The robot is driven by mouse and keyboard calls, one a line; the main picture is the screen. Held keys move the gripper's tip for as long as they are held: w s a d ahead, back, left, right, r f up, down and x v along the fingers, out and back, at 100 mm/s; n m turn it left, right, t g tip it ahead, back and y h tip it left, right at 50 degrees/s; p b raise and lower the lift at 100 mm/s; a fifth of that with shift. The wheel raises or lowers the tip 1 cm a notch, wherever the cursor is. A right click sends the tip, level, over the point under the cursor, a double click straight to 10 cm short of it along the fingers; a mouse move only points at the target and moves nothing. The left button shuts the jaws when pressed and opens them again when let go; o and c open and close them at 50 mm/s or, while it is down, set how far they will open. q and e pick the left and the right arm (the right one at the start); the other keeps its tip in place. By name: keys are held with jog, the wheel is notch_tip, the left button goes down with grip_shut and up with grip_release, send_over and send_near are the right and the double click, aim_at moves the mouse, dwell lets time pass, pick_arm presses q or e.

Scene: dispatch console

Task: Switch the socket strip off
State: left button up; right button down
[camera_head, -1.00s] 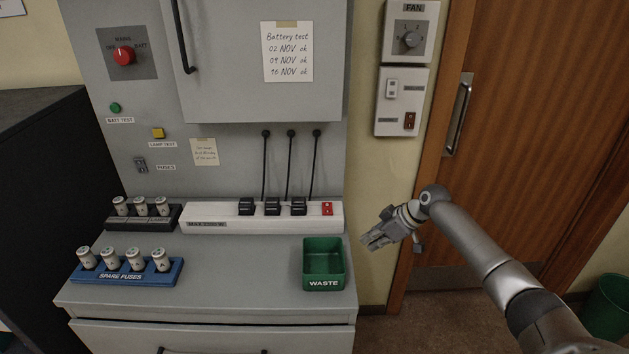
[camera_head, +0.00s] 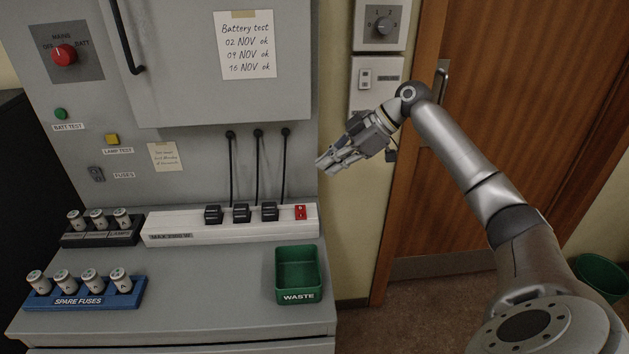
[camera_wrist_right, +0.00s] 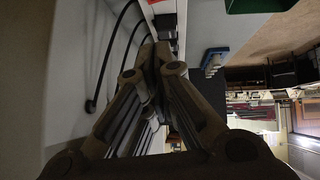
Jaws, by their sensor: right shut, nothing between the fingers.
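The white socket strip (camera_head: 185,229) lies at the back of the grey console top, with three black plugs in it. Its red switch (camera_head: 300,212) is at the right end in the head view. My right gripper (camera_head: 326,164) is shut and empty, above and slightly right of the switch, apart from it. In the right wrist view the shut fingers (camera_wrist_right: 153,50) point toward the strip (camera_wrist_right: 162,8), which is partly hidden behind them. My left gripper is in neither view.
A green waste bin (camera_head: 297,290) stands in front of the strip's right end. Black cables (camera_head: 257,170) rise behind the plugs. A blue spare-fuse rack (camera_head: 84,299) is at left. The fan panel (camera_head: 380,28) and wooden door (camera_head: 500,110) are at right.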

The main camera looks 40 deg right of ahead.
jog(key=p, duration=0.3)
send_over(303, 209)
jog(key=f, duration=0.5)
jog(key=shift+s+f, duration=0.3)
jog(key=f, duration=0.1)
jog(key=f+p, duration=0.1)
jog(key=f, duration=0.1)
jog(key=shift+w+f, duration=0.3)
jog(key=shift+f, duration=0.65)
jog(key=shift+w+d+f+b, duration=0.1)
jog(key=shift+w+f+b, duration=0.05)
jog(key=shift+f+b, duration=0.3)
jog(key=shift+r, duration=0.2)
